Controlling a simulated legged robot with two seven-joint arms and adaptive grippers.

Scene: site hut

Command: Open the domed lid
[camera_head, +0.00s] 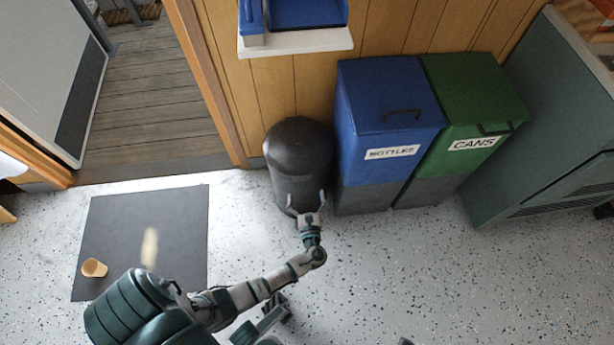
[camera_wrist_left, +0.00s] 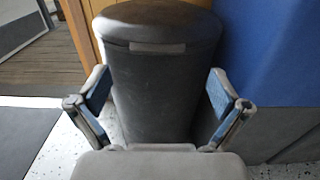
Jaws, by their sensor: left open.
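The domed lid (camera_head: 298,137) tops a dark grey round bin (camera_head: 295,182) that stands against the wooden wall. The lid looks shut. In the left wrist view the domed lid (camera_wrist_left: 158,22) is at the top, with a small lighter tab (camera_wrist_left: 157,47) on its front edge, above the bin's body (camera_wrist_left: 152,95). My left gripper (camera_head: 307,197) is open in front of the bin. In the left wrist view its fingers (camera_wrist_left: 158,95) spread to either side of the bin body, below the tab, and hold nothing. Whether they touch the bin cannot be told.
A blue bin marked BOTTLES (camera_head: 388,105) stands close on the right, then a green bin marked CANS (camera_head: 475,100). A shelf (camera_head: 295,42) juts from the wall above. A dark mat (camera_head: 140,240) with a tan cup (camera_head: 94,268) lies left. Speckled floor is clear at right.

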